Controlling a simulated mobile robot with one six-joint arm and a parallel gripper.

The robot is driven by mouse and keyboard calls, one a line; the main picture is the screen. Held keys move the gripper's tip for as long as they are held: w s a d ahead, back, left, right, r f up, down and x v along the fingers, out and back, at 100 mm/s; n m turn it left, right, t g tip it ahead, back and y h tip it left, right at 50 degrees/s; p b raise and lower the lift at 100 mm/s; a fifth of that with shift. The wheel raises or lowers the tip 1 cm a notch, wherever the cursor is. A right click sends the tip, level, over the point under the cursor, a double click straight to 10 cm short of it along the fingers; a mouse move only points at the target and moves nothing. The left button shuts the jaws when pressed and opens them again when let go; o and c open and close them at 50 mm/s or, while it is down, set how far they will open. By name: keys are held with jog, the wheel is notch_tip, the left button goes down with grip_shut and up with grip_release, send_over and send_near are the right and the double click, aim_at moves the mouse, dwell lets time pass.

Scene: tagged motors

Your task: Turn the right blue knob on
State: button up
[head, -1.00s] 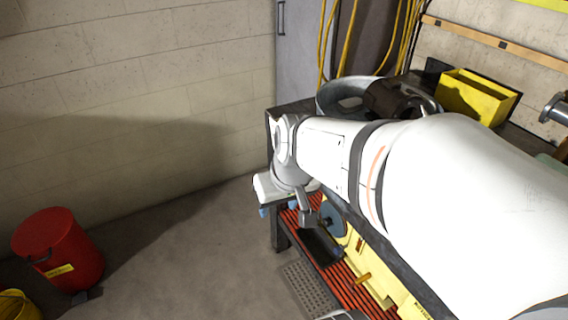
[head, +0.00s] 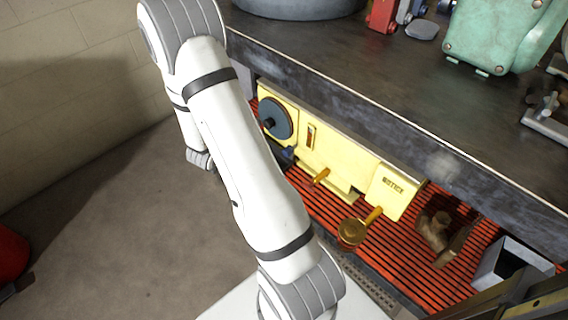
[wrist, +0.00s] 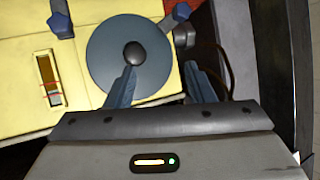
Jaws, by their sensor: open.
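In the wrist view a yellow panel (wrist: 22,72) carries a dark blue-grey disc (wrist: 106,50) with a black hub. The left finger overlaps the disc in the picture; contact cannot be told. The right finger is below the right knob. In the head view the disc (head: 285,122) shows on the yellow panel (head: 337,155); my gripper is hidden there.
Orange handles (head: 321,177) and a round brass part (head: 352,231) stick out of the panel area. A red slatted shelf (head: 400,268) lies below. The dark bench top (head: 400,75) overhangs the panel and bears a green machine (head: 497,35). Open floor (head: 110,210) lies left.

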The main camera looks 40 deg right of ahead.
aim_at(285, 154)
jog(key=s+d+f+g+h+b, duration=0.1)
jog(key=s+f+h, duration=0.1)
jog(key=s+f, duration=0.1)
jog(key=s+d+f+m+g+h+b, duration=0.1)
jog(key=s+d+f+g+h+b, duration=0.1)
jog(key=f, duration=0.2)
jog(key=s+d+f+g+h+b, duration=0.1)
jog(key=s+f+h+b, duration=0.1)
jog(key=s+f, duration=0.1)
jog(key=shift+s+d+f+m+g+h, duration=0.2)
jog(key=shift+s+d+m+g+h, duration=0.1)
jog(key=shift+s+d, duration=0.05)
jog(key=shift+s+d+f+b, duration=0.1)
jog(key=shift+s+b, duration=0.2)
jog(key=shift+b, duration=0.1)
jog(key=shift+s+d+g, duration=0.1)
jog(key=shift+d+g, duration=0.2)
jog(key=d, duration=0.2)
jog(key=d+b, duration=0.1)
jog(key=d, duration=0.1)
jog(key=d+b, duration=0.1)
jog(key=d, duration=0.2)
jog(key=shift+w, duration=0.3)
